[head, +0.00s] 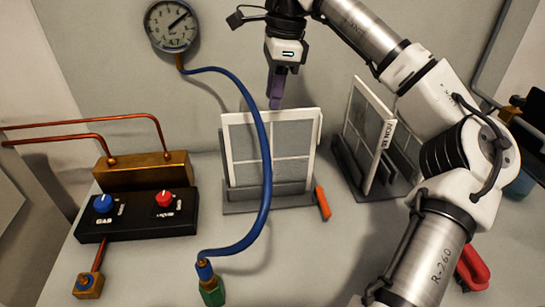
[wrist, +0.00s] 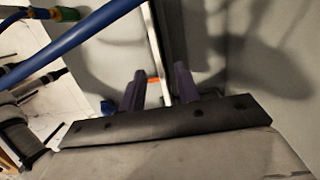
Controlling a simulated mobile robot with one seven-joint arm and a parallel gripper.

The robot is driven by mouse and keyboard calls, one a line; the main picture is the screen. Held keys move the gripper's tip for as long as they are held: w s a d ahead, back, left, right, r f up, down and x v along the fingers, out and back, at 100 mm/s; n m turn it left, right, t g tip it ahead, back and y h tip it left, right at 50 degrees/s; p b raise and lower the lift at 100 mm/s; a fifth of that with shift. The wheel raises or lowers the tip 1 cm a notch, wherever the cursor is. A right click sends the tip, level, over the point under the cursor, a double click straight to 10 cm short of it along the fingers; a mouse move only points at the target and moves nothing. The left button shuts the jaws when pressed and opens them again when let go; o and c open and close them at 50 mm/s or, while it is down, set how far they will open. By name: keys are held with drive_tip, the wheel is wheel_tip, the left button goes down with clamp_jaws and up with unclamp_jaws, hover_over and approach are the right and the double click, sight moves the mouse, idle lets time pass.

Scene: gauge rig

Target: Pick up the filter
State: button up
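A filter (head: 243,143), a flat grey panel in a white frame, stands upright in a dark grey holder (head: 255,208) in the middle of the head view. A second white-framed panel (head: 363,140), with lettering on its edge, stands in another holder to the right. My gripper (head: 276,103) points down at the top edge of the middle filter. In the wrist view its two purple fingers (wrist: 160,68) are apart, with the filter's white edge (wrist: 156,45) between them. A gap seems to show beside the edge; contact is hard to tell.
A blue hose (head: 266,160) runs from a round gauge (head: 172,26) across the front of the filter to a green fitting (head: 212,291). An orange-handled item (head: 322,203) lies right of the holder. A valve block (head: 140,215) stands left.

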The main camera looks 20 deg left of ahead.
sight(272, 115)
wheel_tip(272, 115, down, 6)
drive_tip(key=shift+s+a+r+p, duration=0.15)
drive_tip(key=shift+r+p, duration=0.05)
drive_tip(key=shift+p, duration=0.25)
drive_tip(key=shift+c, duration=0.3)
clamp_jaws()
